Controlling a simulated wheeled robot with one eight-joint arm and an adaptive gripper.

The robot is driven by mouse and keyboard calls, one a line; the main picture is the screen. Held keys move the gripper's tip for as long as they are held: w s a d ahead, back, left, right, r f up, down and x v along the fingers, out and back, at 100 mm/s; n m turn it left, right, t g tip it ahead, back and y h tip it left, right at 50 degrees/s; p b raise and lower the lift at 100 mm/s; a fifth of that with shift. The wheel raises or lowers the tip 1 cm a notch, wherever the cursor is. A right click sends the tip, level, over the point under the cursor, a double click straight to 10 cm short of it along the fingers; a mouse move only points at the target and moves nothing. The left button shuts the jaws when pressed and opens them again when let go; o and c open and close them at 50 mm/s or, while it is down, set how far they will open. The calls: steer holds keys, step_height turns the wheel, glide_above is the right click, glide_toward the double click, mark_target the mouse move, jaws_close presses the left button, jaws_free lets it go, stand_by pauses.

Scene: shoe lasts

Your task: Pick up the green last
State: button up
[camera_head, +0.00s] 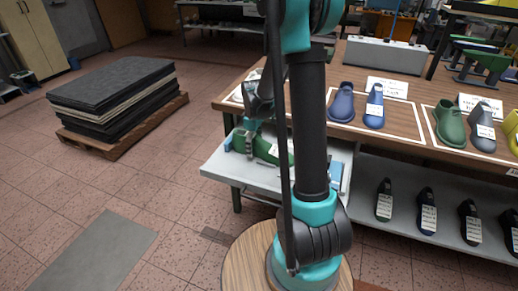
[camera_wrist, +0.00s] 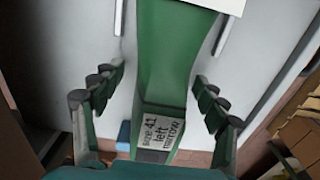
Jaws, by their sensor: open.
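A green last (camera_wrist: 165,60) runs lengthwise through the middle of the wrist view, over a pale grey surface. A white label on its near end reads "41 left narrow". My gripper (camera_wrist: 157,80) is open, with one finger on each side of the last and a visible gap on both sides. In the head view the green last (camera_head: 268,150) lies on a grey shelf (camera_head: 225,172) at the table's left end, partly hidden by my arm. My gripper (camera_head: 246,140) is small there, at the last's left part.
The wooden table (camera_head: 365,132) holds blue shoes (camera_head: 341,102) and a green shoe (camera_head: 450,124) on the right. Several dark lasts, one of them green (camera_head: 384,200), stand on the lower shelf (camera_head: 400,237). A pallet with stacked sheets (camera_head: 115,100) stands left; the floor between is clear.

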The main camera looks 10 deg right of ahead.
steer(key=c, duration=1.7)
steer(key=shift+r, duration=0.2)
